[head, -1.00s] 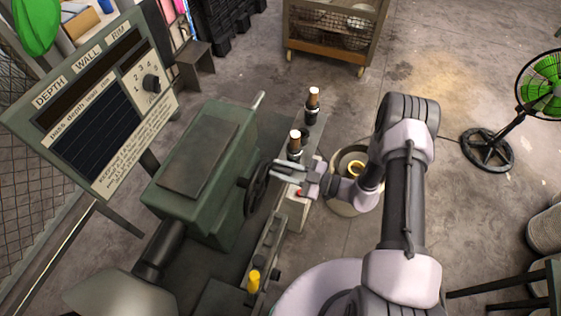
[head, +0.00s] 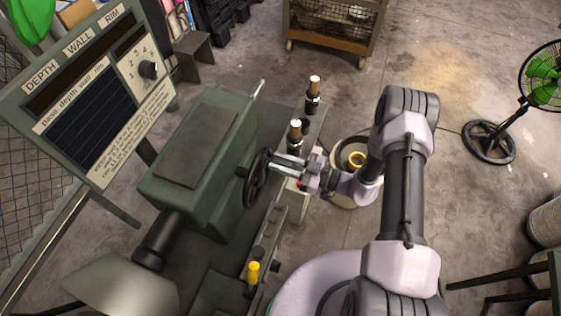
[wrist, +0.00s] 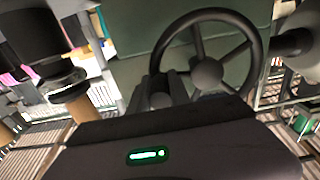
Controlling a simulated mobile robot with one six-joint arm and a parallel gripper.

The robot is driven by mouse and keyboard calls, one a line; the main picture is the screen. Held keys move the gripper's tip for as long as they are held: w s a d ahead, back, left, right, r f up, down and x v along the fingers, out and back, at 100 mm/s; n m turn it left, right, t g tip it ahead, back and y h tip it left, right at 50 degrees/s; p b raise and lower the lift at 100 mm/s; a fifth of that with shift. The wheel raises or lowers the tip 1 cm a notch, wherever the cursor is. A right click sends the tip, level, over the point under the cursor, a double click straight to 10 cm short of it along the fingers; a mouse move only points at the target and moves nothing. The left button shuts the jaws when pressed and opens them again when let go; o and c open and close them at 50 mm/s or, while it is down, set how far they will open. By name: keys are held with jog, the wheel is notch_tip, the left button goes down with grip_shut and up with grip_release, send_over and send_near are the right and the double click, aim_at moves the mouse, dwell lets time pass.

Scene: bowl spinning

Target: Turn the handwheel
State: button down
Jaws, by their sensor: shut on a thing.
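The dark handwheel (head: 257,178) is mounted on the right face of the green machine housing (head: 199,150). In the wrist view the spoked handwheel (wrist: 206,73) fills the upper middle, with its hub and rim in sight. My gripper (head: 278,164) reaches in from the right at the handwheel's near side. In the wrist view my gripper (wrist: 166,88) is at the left lower part of the rim. It is shut on the handwheel there. My gripper's body hides the bottom of the wheel.
Two wooden-handled tools (head: 313,95) stand behind my gripper. A yellow knob (head: 253,273) sits on the front rail. A sign panel (head: 95,100) stands at left. A bin (head: 345,150) stands behind my arm, and a green fan (head: 540,80) at right. The floor between is clear.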

jog(key=c, duration=1.2)
grip_release()
jog(key=v, duration=1.7)
jog(key=shift+d+p, duration=0.2)
jog(key=shift+p, duration=0.25)
jog(key=shift+s, duration=0.1)
